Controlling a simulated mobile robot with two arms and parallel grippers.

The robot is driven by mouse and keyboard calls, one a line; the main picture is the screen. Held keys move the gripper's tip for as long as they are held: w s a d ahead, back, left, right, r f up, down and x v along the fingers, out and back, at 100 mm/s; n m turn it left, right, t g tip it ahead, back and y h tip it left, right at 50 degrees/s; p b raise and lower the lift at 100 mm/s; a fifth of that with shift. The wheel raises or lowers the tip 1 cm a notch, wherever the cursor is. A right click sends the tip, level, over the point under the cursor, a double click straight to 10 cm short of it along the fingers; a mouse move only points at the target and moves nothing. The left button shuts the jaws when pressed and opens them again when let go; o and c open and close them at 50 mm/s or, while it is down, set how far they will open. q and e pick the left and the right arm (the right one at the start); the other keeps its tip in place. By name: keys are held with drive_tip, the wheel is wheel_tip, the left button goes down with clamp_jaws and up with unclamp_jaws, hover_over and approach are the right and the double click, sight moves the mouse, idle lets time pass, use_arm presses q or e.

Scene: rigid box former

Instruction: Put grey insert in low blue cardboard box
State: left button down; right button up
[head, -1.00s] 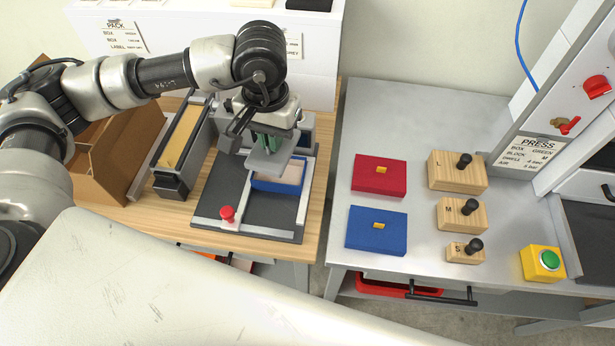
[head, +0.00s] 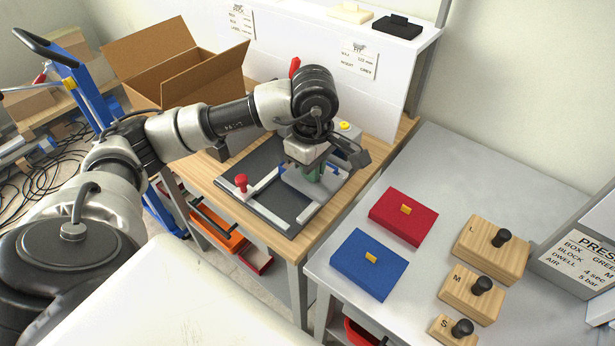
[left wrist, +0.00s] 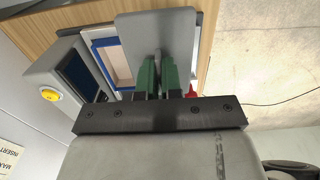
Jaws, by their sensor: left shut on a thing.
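My left gripper (head: 312,174) is over the dark fixture board on the wooden bench, its green fingers pointing down. It is shut on the grey insert (left wrist: 155,28), a flat grey plate that also shows below the fingers in the head view (head: 304,187). The low blue cardboard box (left wrist: 96,50) lies beside and beyond the plate in the left wrist view, open with a pale inside. The plate covers part of the box there, and the gripper and plate hide most of it in the head view. The plate's height above the box is unclear. My right gripper is not in view.
The fixture board (head: 248,178) has pale rails and a red knob (head: 241,182). An open brown carton (head: 180,65) stands behind it. On the grey table lie a red lid (head: 404,216), a blue lid (head: 369,264) and wooden blocks with knobs (head: 490,250).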

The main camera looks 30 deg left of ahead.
use_arm(q)
drive_tip(key=w+a+f+p, duration=0.1)
drive_tip(key=w+a+f, duration=0.1)
drive_tip(key=w, duration=0.1)
drive_tip(key=w+a+f, duration=0.2)
drive_tip(key=w+a+f+p, duration=0.1)
drive_tip(key=w+a+f, duration=0.1)
drive_tip(key=w, duration=0.1)
drive_tip(key=shift+w+a+f+p, duration=0.3)
drive_tip(key=shift+w+a+p, duration=0.05)
drive_tip(key=shift+a, duration=0.05)
wheel_tip(320, 180, down, 4)
drive_tip(key=shift+r+p, duration=0.1)
drive_tip(key=shift+p, duration=0.65)
drive_tip(key=shift+f+b, duration=0.3)
drive_tip(key=c, duration=1.3)
unclamp_jaws()
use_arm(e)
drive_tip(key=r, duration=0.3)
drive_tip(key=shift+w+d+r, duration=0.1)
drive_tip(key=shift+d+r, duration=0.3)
use_arm(q)
drive_tip(key=shift+r, duration=0.1)
